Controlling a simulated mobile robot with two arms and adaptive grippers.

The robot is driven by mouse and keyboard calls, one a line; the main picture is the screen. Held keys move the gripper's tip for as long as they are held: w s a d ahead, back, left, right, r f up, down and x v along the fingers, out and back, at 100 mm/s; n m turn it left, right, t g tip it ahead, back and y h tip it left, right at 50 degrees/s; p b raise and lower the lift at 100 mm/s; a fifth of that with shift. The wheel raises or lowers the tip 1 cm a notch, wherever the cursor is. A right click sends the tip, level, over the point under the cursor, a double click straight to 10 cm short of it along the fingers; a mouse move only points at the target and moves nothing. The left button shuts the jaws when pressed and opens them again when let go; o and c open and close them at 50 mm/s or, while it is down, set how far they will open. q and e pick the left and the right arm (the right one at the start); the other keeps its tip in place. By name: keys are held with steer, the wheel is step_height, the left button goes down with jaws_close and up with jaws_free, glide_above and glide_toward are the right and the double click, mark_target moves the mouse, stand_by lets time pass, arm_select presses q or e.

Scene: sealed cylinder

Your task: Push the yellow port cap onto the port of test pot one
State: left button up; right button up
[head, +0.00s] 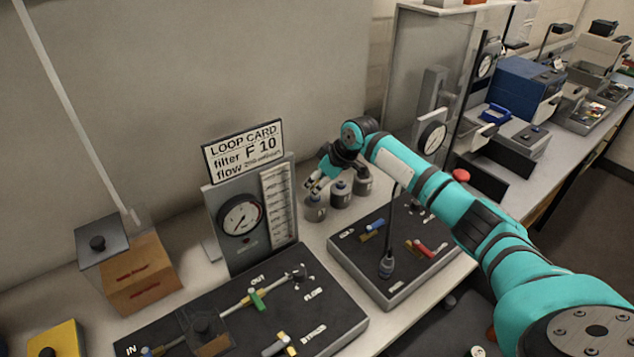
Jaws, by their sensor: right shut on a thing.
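My right arm reaches in from the right, and its gripper (314,187) points down and left at the row of small grey pots. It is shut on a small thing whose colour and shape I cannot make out. Its fingertips are just above or beside the left pot (316,209); I cannot tell if they touch it. The middle pot (341,193) and right pot (363,183) stand upright behind it. Which pot is test pot one is not readable. The yellow port cap and the port cannot be made out. My left gripper is out of view.
A gauge panel (228,255) with a loop card (243,150) stands left of the pots. A black valve board (330,318) lies in front of it. A second board (345,262) with a thin upright post is below my forearm. A wooden box (140,275) stands at left.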

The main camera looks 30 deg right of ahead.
steer(key=shift+f, duration=0.55)
stand_by(0.6)
steer(key=o, duration=1.1)
steer(key=v, duration=1.2)
